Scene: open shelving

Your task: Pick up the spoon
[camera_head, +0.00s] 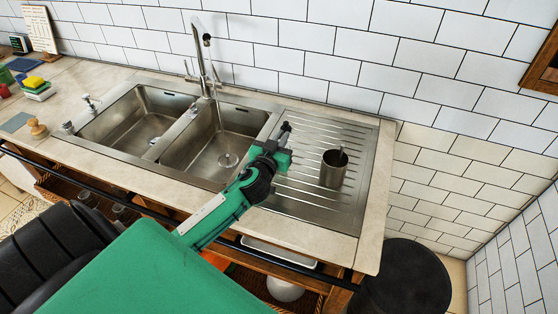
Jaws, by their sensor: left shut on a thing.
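My left gripper (286,128) is over the steel draining board, at the end of my green arm. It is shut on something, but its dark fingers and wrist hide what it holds. A metal cup (333,170) stands upright on the draining board, just right of my gripper. A small thin piece (341,153) shows at the cup's mouth; I cannot tell whether it is a spoon. No spoon shows clearly anywhere else. My right gripper is not in view.
A double steel sink (212,146) with a tall tap (203,60) lies left of the gripper. The ribbed draining board (310,208) is clear around the cup. A tiled wall stands behind. A round black stool top (402,280) is below at the right.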

